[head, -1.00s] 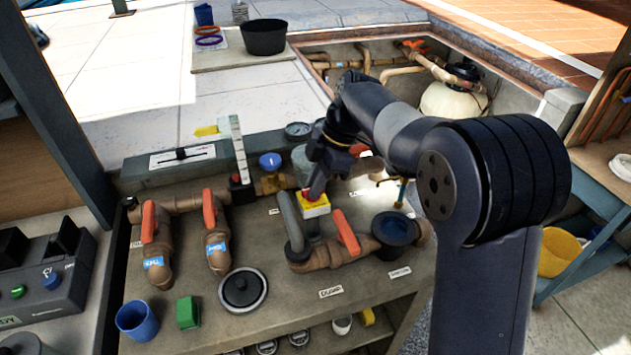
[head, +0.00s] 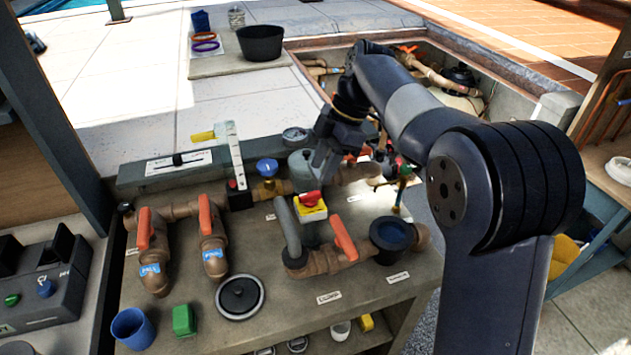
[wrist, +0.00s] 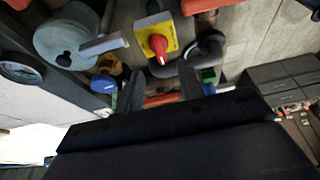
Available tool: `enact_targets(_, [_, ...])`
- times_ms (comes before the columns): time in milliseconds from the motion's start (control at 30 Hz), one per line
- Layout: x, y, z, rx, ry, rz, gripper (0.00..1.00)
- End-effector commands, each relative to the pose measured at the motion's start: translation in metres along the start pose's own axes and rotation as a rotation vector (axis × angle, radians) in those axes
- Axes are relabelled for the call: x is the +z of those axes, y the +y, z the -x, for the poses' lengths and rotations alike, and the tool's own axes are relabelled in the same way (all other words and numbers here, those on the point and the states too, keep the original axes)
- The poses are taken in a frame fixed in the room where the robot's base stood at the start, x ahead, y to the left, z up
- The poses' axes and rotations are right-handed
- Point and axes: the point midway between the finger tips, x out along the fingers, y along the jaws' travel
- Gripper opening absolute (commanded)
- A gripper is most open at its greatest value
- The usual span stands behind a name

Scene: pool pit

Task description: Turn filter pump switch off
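The switch is a red rotary knob (head: 311,198) on a yellow plate (head: 313,212) atop a grey box, amid the pipes on the bench. The knob also shows in the wrist view (wrist: 158,46), with a pale mark at its lower end. Its handle lies roughly crosswise in the head view. My gripper (head: 320,172) hangs just above and behind the switch, apart from it. In the wrist view its two fingers (wrist: 160,92) stand apart with nothing held between them. I cannot read any on or off lettering on the plate.
A grey curved hose (head: 289,228) and an orange-handled valve (head: 344,238) stand close to the switch. Two more orange-handled valves (head: 144,229) (head: 205,216) are to the left.

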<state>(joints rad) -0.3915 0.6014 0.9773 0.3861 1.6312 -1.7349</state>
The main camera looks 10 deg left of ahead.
Motion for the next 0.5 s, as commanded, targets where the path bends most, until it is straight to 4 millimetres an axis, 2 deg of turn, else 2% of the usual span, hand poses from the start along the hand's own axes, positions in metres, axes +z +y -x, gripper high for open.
enact_targets(100, [0.001,0.0,0.022,0.002,0.0,-0.001,0.36])
enact_targets(200, [0.0,0.001,0.034,0.001,0.0,-0.001,0.36])
enact_targets(500, [0.0,0.0,0.043,-0.001,0.0,-0.001,0.36])
